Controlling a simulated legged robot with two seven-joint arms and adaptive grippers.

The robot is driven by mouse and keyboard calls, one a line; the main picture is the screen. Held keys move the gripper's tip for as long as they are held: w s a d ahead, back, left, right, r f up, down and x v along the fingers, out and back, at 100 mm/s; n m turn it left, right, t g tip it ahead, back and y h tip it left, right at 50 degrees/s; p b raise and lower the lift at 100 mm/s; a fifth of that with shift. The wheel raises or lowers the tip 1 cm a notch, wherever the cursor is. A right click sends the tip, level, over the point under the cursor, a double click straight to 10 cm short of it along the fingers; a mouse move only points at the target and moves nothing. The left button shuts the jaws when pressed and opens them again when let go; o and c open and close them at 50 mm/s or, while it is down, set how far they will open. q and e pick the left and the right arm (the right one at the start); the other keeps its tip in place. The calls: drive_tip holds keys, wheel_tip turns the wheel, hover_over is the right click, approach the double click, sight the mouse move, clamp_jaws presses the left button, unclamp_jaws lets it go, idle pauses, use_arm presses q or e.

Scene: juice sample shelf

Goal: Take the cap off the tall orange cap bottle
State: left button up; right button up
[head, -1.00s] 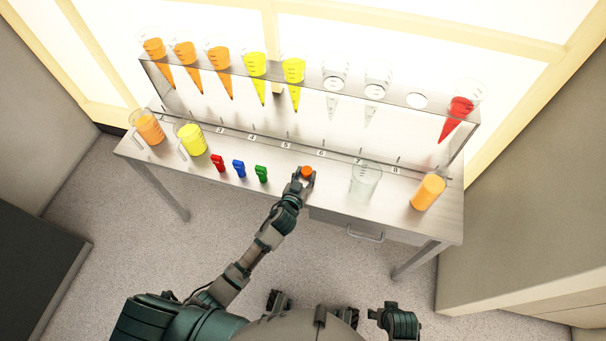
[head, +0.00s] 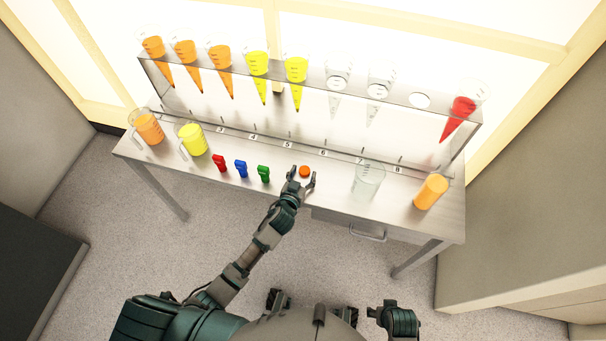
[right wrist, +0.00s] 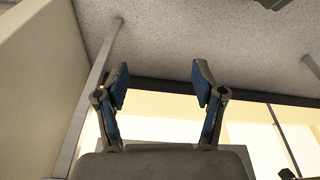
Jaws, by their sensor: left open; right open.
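A small round orange cap (head: 304,172) is on the table top near its front edge, seen from above. My left gripper (head: 301,179) is open, with its fingers spread on either side of the cap; I cannot tell whether either finger touches it. A tall orange cylinder (head: 430,191) stands upright at the right end of the table, and I cannot tell if it has a cap. My right gripper (right wrist: 161,85) is open and empty in the right wrist view. In the head view it is low, in front of the table.
A clear empty beaker (head: 368,181) stands between the cap and the cylinder. Red (head: 219,163), blue (head: 241,169) and green (head: 264,174) small items lie left of my left gripper. A rack (head: 310,84) with several cones runs along the back.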

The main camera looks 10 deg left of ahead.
use_arm(q)
drive_tip(key=shift+s+a+f, duration=0.15)
drive_tip(key=shift+s+f, duration=0.1)
drive_tip(key=shift+f, duration=0.5)
use_arm(e)
drive_tip(key=shift+a, duration=0.15)
use_arm(q)
drive_tip(key=shift+r, duration=0.15)
drive_tip(key=shift+s+r+p, duration=0.3)
drive_tip(key=shift+r+p, duration=0.25)
drive_tip(key=shift+r, duration=0.05)
drive_tip(key=r+p+v, duration=0.1)
drive_tip(key=p+v, duration=0.1)
drive_tip(key=v, duration=0.9)
drive_tip(key=s+a+f+g+p, duration=0.1)
drive_tip(key=s+f+g, duration=0.3)
drive_tip(key=s+f, duration=0.5)
drive_tip(key=s+a+f+g+y+p, duration=0.1)
drive_tip(key=s+a+f+g, duration=0.2)
drive_tip(key=s+f, duration=0.6)
drive_tip(key=s+a+f+g+p, duration=0.1)
drive_tip(key=s+a+f+g, duration=0.2)
drive_tip(key=s+f+g, duration=0.3)
drive_tip(key=s+f, duration=0.4)
drive_tip(key=f, duration=0.4)
drive_tip(key=shift+m, duration=0.4)
use_arm(e)
drive_tip(key=s+f, duration=0.4)
drive_tip(key=f, duration=1.1)
drive_tip(key=shift+g, duration=0.3)
